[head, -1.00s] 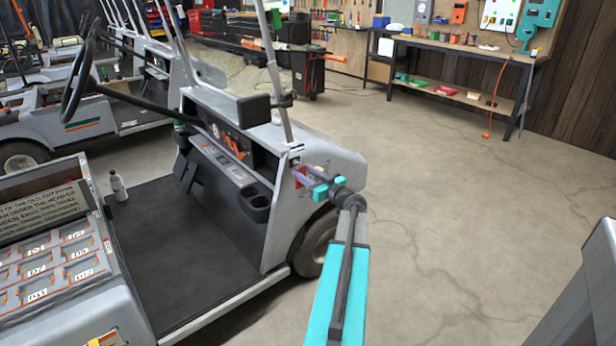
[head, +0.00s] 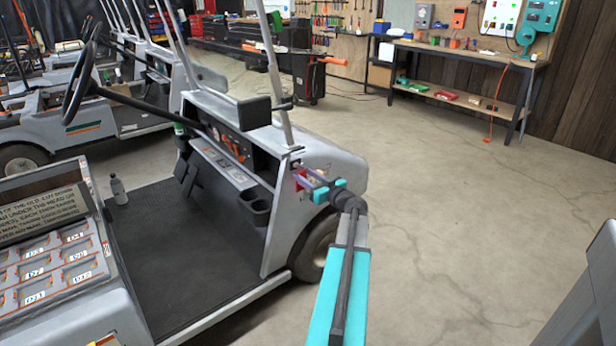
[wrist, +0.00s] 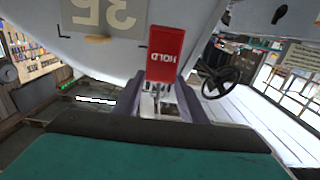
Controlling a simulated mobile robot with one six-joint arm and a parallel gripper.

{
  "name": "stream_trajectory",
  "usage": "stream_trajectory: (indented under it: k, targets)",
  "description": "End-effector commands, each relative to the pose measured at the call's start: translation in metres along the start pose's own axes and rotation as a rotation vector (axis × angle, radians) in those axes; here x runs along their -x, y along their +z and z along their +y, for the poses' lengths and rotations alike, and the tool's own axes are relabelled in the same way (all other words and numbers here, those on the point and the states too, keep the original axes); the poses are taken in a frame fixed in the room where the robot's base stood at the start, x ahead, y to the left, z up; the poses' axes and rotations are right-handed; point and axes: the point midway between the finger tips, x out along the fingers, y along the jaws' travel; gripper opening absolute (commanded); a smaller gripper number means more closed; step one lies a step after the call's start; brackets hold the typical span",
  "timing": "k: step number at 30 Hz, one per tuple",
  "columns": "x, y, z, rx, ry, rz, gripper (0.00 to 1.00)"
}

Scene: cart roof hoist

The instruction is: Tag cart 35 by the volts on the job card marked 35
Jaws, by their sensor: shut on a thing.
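My gripper (head: 312,183) is at the side of the grey cart's front cowl (head: 330,158). It is shut on a red tag lettered HOLD (wrist: 167,52); a little red also shows at the fingertips in the head view. In the wrist view the gripper (wrist: 158,92) holds the tag upright in the picture, in front of the pale cart body. A grey plate with 35 on it (wrist: 108,14) appears upside down at the top left, beside the tag. I cannot tell whether the tag touches the cart. No job card is readable here.
A grey tray with slots labelled D3, D4, D7 and others (head: 55,262) is at the left, below a lettered board (head: 42,212). A workbench (head: 465,58) is at the back right. Open concrete floor lies to the right.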

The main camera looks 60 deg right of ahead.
Motion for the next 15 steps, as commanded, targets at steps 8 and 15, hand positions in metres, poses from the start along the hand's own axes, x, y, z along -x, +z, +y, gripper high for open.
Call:
stream_trajectory:
  k: [8,15]
  targets:
    - [-0.0001,0.0000,-0.0001,0.000,0.000,0.000,0.60]
    - [0.0004,0.0001,-0.0001,0.000,0.000,0.000,0.60]
